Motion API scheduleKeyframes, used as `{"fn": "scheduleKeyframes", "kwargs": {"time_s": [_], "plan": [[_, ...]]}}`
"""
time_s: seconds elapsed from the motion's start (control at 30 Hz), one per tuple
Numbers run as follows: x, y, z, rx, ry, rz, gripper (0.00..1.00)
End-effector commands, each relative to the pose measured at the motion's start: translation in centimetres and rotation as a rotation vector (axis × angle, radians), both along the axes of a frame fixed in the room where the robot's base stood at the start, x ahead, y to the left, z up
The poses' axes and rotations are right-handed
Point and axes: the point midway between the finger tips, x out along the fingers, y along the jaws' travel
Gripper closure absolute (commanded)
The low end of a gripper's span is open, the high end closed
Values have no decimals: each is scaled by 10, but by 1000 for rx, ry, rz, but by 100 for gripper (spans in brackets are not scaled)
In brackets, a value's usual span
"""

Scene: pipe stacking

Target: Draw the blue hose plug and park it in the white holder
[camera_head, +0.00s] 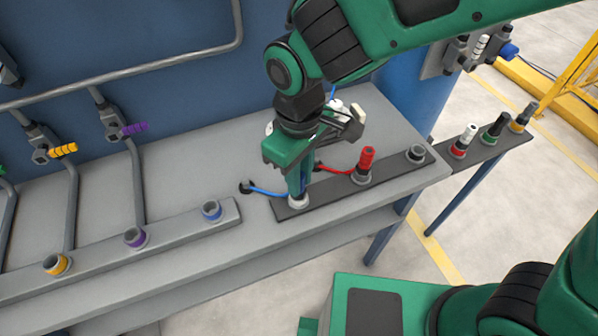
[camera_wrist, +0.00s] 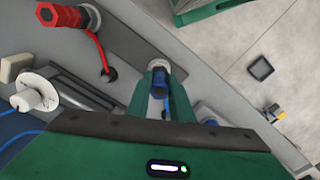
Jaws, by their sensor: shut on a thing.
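My gripper (camera_head: 297,182) points down over the dark strip at the front of the bench and is shut on the blue hose plug (camera_wrist: 160,84). In the wrist view the plug stands between my two fingers. Its lower end is at a pale white ring holder (camera_head: 298,203), which also shows in the wrist view (camera_wrist: 156,65). My fingers hide most of the plug in the head view, and I cannot tell how deep it sits. A blue hose (camera_head: 267,192) runs from the bench to the plug. The blue-ringed socket (camera_head: 212,211) on the grey bar is empty.
A red plug (camera_head: 366,160) with a red hose stands close to the right of my gripper. A grey empty holder (camera_head: 416,154) is at the strip's right end. Yellow (camera_head: 57,264) and purple (camera_head: 135,237) sockets are at left. A side rack (camera_head: 490,152) holds several plugs.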

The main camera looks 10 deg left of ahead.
Motion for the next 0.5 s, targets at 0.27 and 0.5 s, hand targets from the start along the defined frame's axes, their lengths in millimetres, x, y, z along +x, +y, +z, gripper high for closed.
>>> {"fn": "scheduleKeyframes", "kwargs": {"time_s": [0.27, 0.5], "plan": [[0, 0, 0, 0, 0, 0, 58], [0, 0, 3, 0, 0, 0, 58]]}}
